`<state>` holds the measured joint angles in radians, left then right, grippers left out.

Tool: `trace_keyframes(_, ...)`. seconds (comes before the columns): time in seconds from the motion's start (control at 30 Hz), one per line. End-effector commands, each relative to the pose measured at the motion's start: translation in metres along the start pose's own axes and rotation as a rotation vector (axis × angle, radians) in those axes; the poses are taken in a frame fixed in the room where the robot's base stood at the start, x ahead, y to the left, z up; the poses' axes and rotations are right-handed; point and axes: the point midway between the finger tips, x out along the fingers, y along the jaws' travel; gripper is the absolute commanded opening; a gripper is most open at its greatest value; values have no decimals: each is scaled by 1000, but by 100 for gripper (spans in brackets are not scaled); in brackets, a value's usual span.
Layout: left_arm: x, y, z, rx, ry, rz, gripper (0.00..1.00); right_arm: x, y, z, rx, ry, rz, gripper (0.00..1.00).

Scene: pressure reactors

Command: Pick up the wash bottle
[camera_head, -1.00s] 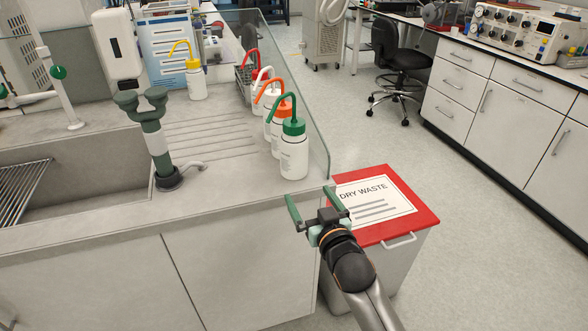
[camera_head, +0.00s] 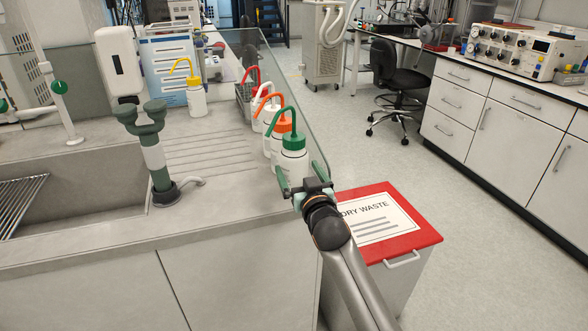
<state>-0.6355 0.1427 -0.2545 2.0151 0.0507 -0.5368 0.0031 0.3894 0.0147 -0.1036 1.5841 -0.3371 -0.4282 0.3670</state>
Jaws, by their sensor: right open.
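Several white wash bottles with bent spouts stand in a row along the right edge of the sink counter. The nearest has a green cap and spout (camera_head: 293,145); behind it are one with an orange cap (camera_head: 281,126), a white-capped one and a red-capped one, partly overlapping. A yellow-capped wash bottle (camera_head: 196,100) stands apart to the left. My right gripper (camera_head: 298,172) is open, its two fingers pointing away from me on either side of the green-capped bottle's lower body. I cannot tell whether they touch it. The gripper hides the bottle's base. My left gripper is not in view.
A clear glass panel (camera_head: 312,130) edges the counter just right of the bottles. A red-lidded dry waste bin (camera_head: 400,238) stands beside the counter. A green tap (camera_head: 154,150) and the sink are to the left. The ribbed drainboard (camera_head: 210,145) between is clear.

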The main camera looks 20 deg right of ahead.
Motion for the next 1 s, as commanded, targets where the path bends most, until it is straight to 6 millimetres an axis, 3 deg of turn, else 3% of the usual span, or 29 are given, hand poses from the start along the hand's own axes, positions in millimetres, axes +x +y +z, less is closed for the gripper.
trace_keyframes(0.3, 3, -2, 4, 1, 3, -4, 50, 36, -2, 2, 1, 0, 0, 100)
trace_keyframes(0.6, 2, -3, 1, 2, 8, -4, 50, 39, -2, 2, 1, 0, -1, 100)
trace_keyframes(1.0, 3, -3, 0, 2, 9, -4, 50, 39, -2, 0, 1, 5, -1, 59)
